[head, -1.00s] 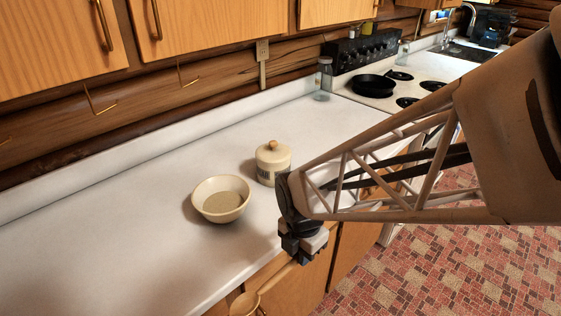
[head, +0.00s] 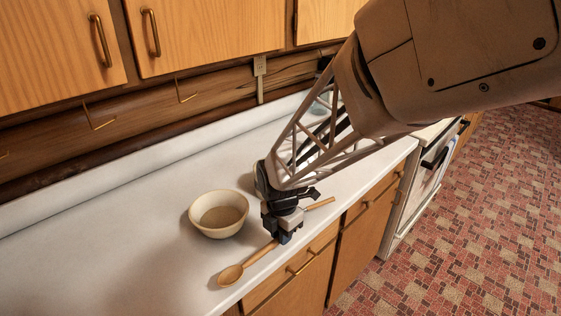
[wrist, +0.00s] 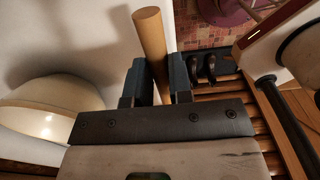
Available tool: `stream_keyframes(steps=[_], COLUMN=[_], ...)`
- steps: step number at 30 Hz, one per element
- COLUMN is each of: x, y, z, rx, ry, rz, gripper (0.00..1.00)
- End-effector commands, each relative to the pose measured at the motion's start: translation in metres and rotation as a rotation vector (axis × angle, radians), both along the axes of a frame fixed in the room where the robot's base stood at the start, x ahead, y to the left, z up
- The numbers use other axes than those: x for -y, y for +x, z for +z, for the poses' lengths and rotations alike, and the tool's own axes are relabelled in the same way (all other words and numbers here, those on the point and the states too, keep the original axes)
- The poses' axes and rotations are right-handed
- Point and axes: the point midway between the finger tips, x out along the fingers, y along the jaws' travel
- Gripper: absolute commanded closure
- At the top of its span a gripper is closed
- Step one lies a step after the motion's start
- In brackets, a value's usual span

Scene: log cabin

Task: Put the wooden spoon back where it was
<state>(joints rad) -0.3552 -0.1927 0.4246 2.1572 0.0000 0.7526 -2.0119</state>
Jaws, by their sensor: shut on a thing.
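The wooden spoon (head: 231,275) is in my gripper (head: 281,232), which is shut on its handle. In the head view the spoon's bowl points to the lower left and the handle end sticks out to the right of the gripper. In the wrist view the handle (wrist: 150,40) stands between the two fingers (wrist: 160,88); the spoon's bowl is out of sight there.
Brass hooks (head: 99,122) are on the log wall under the cupboards (head: 205,35). My arm covers the counter to the right. Counter on the left is clear.

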Motion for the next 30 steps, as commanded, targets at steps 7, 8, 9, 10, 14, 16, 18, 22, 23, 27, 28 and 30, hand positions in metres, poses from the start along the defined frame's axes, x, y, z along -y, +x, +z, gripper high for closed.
stream_keyframes(steps=[7,8,9,10,14,16,18,22,23,27,28,30], x=[-0.001,-0.001,-0.001,-0.001,-0.002,-0.002,-0.004,-0.007,-0.008,-0.007,-0.007,-0.007], y=[0.004,0.004,0.004,0.004,0.005,0.007,0.010,0.021,0.021,0.020,0.020,0.021], z=[0.000,0.000,0.000,0.000,0.000,0.000,-0.001,-0.002,-0.006,-0.024,-0.027,-0.031], rx=[0.000,0.000,0.000,0.000,0.000,0.000,0.001,-0.001,-0.002,-0.001,0.000,0.000], ry=[0.000,0.000,0.000,0.000,0.000,0.000,0.001,-0.001,-0.001,-0.002,-0.001,-0.001], rz=[0.000,0.000,0.000,0.000,0.000,0.000,0.000,0.000,0.000,-0.001,-0.001,-0.001], gripper=[1.00,1.00,1.00,1.00,1.00,1.00,1.00,1.00,1.00,1.00,1.00,1.00])
